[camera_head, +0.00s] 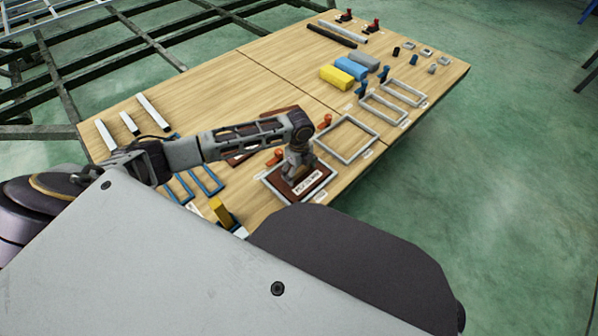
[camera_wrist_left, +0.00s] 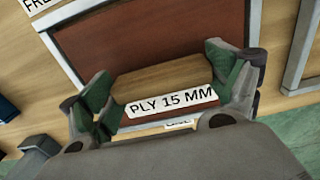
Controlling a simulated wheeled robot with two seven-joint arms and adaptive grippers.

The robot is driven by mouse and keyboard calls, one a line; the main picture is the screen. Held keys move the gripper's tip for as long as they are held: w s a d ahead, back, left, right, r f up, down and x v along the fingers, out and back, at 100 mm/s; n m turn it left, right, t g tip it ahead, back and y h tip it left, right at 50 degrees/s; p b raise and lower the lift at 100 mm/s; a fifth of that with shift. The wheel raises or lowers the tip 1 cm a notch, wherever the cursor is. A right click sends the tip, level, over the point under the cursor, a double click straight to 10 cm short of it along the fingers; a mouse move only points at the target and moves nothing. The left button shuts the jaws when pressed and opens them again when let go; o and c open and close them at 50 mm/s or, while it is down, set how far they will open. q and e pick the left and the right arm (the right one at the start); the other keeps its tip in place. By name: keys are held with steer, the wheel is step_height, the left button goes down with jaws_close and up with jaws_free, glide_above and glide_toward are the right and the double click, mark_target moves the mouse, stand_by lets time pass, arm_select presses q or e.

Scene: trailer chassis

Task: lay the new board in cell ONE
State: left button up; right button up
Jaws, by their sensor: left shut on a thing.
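My left gripper (camera_head: 299,170) points down over a reddish-brown board (camera_head: 311,188) near the table's front edge. In the left wrist view, its two green-padded fingers (camera_wrist_left: 168,88) are shut on a wooden block with a "PLY 15 MM" label, above the reddish-brown board (camera_wrist_left: 150,35). The board appears within a grey frame (camera_wrist_left: 52,48); whether it rests fully flat cannot be told. An empty grey frame (camera_head: 347,138) lies to its right. Cell markings are too small to read in the head view. My right gripper is not in view.
The wooden table (camera_head: 215,85) also holds orange clamps (camera_head: 275,157), blue frames (camera_head: 207,181), a yellow block (camera_head: 222,212) and two smaller grey frames (camera_head: 403,92) further right. Foam-like blocks (camera_head: 351,68) lie behind. A dark metal chassis (camera_head: 90,65) stands at the left.

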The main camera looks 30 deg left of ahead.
mark_target(299, 169)
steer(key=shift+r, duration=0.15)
arm_select(q)
steer(key=o, duration=1.2)
steer(key=shift+f, duration=0.1)
steer(key=shift+c, duration=0.2)
steer(key=shift+r, duration=0.5)
step_height(299, 169, up, 11)
steer(key=p, duration=0.4)
steer(key=shift+r+p, duration=0.15)
steer(key=shift+p, duration=0.15)
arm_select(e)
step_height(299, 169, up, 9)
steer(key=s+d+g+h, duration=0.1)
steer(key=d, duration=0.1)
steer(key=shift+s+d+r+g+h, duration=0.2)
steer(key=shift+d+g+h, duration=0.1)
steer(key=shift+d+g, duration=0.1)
arm_select(q)
steer(key=shift+d, duration=0.1)
